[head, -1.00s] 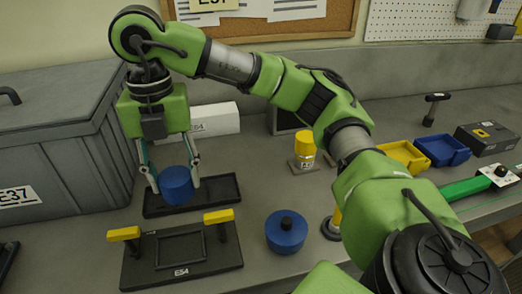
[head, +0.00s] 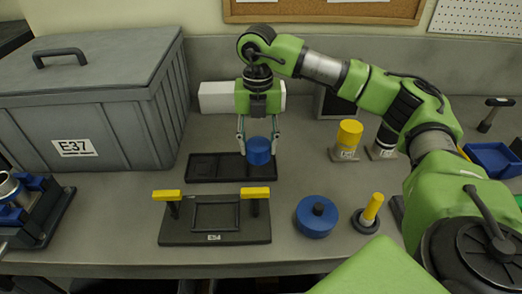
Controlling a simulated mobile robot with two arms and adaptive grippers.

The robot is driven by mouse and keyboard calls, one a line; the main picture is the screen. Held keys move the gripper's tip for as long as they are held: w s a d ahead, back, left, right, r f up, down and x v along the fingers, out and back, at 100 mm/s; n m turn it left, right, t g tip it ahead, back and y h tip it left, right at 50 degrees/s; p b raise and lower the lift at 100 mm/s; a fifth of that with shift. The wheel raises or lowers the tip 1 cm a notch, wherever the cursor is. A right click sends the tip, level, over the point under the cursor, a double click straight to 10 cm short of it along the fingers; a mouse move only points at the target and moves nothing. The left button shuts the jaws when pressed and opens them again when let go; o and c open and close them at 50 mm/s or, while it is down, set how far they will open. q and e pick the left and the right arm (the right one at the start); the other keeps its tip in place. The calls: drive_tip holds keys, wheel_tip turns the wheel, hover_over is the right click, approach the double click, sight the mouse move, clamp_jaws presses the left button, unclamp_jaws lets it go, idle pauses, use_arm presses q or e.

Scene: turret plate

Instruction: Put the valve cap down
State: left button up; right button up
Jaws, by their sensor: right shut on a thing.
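My right gripper (head: 258,140) points down with its fingers shut on the blue valve cap (head: 258,152), a short cylinder held upright. The cap is at the right part of the long black tray (head: 215,178) on the bench and hides some of it. I cannot tell whether its underside touches the tray. The left part of the tray has a shallow recess and is empty. My left gripper is not in the picture.
A black fixture (head: 180,238) with two yellow handles stands in front of the tray. A blue round lid (head: 317,217) and a yellow-handled tool (head: 369,212) stand right of it. A yellow-topped cylinder (head: 348,138) stands further back. A large grey bin (head: 95,100) bounds the left.

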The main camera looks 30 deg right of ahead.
drive_tip(key=f, duration=0.2)
drive_tip(key=d+f+p, duration=0.1)
drive_tip(key=shift+w+d+f+p, duration=0.2)
drive_tip(key=shift+f+p, duration=0.1)
drive_tip(key=shift+f, duration=0.4)
drive_tip(key=shift+a, duration=0.1)
drive_tip(key=shift+f, duration=0.35)
drive_tip(key=o, duration=1)
drive_tip(key=shift+r, duration=0.1)
drive_tip(key=shift+o, duration=0.2)
